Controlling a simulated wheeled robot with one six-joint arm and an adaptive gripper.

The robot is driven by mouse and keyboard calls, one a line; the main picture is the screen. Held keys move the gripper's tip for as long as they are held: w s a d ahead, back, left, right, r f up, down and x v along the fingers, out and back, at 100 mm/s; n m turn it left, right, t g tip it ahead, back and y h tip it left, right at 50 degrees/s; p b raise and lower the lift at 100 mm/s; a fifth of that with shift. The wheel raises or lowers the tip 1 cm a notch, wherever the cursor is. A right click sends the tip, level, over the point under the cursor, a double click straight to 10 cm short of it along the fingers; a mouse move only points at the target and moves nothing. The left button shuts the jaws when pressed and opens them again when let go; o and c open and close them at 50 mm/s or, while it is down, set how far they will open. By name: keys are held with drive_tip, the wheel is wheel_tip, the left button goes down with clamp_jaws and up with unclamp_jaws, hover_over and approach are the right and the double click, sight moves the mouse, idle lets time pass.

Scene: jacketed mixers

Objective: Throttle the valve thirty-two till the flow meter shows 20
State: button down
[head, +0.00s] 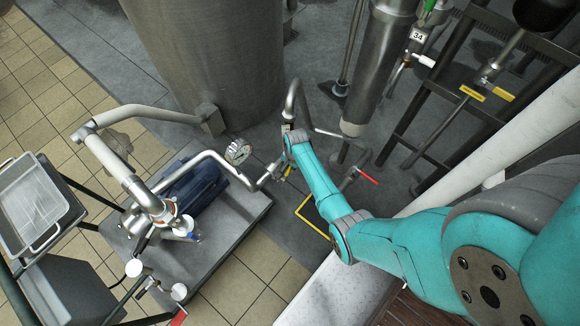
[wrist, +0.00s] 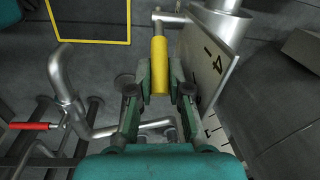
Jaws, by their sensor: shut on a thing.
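My gripper (wrist: 166,86) is shut on a yellow valve handle (wrist: 158,62), with a finger on either side of it in the wrist view. The handle points from its pipe toward my palm. In the head view my gripper (head: 287,160) is at the pipe beyond the pump, and a bit of yellow (head: 289,171) shows beside it. A pale plate (wrist: 207,66) by the handle carries dark, turned characters, partly hidden; I cannot read thirty-two on it. A round dial gauge (head: 238,152) sits on the pipe to the left; its reading is too small to tell.
A blue pump (head: 195,188) stands on a grey plinth (head: 235,235). A tag 34 (head: 418,36) hangs upper right. A large steel tank (head: 215,60) stands behind.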

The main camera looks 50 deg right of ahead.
drive_tip(key=shift+d+f+y, duration=0.3)
drive_tip(key=shift+d+y, duration=0.25)
drive_tip(key=shift+y, duration=0.25)
drive_tip(key=shift+d+f+y, duration=0.25)
drive_tip(key=shift+f+y, duration=0.15)
drive_tip(key=shift+y, duration=0.4)
drive_tip(key=shift+d+f+y, duration=0.25)
drive_tip(key=shift+f+y, duration=0.15)
drive_tip(key=shift+y, duration=0.4)
drive_tip(key=c, duration=1.1)
unclamp_jaws()
drive_tip(key=v, duration=1.2)
